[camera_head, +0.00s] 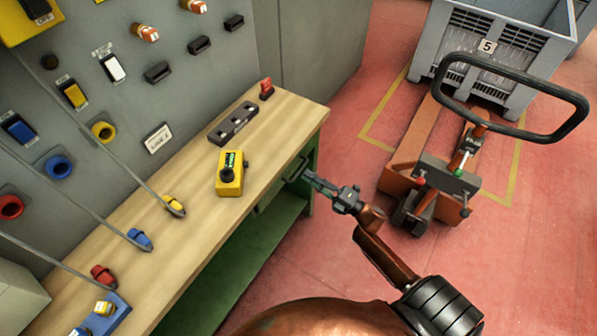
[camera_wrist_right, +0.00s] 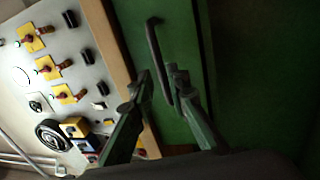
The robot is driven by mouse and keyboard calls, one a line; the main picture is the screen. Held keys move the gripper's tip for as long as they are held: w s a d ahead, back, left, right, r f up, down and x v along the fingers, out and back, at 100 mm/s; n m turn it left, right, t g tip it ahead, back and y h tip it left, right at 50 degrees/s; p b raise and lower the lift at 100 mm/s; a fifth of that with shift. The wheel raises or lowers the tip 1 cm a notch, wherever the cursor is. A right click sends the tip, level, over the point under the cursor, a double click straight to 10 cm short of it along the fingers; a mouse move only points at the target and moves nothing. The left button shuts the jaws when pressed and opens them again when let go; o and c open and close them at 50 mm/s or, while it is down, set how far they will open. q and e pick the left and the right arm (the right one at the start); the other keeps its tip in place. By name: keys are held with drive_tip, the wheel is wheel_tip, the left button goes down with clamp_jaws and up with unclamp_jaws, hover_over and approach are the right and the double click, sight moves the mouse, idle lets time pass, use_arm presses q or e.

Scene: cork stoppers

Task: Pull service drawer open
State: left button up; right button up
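The service drawer (camera_wrist_right: 185,35) is a green front under the wooden worktop, and it appears shut. Its dark bar handle (camera_wrist_right: 155,45) shows in the right wrist view and, small, at the bench edge in the head view (camera_head: 297,168). My right gripper (camera_head: 308,174) is at the handle in the head view. In the right wrist view its two fingers (camera_wrist_right: 160,76) are apart, with the lower end of the handle between them, closer to the right finger. I cannot tell whether either finger touches it. My left gripper is not in view.
On the workbench (camera_head: 275,130) stand a yellow control box (camera_head: 230,175), a dark block with holes (camera_head: 233,123) and several coloured plugs on cables. A grey panel stands behind. A pallet truck (camera_head: 435,170) and a grey crate (camera_head: 490,55) are at right. Red floor between is clear.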

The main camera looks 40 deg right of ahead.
sight(300, 170)
drive_tip(key=shift+x, duration=2.35)
drive_tip(key=shift+f, duration=0.1)
clamp_jaws()
drive_tip(key=shift+s, duration=0.1)
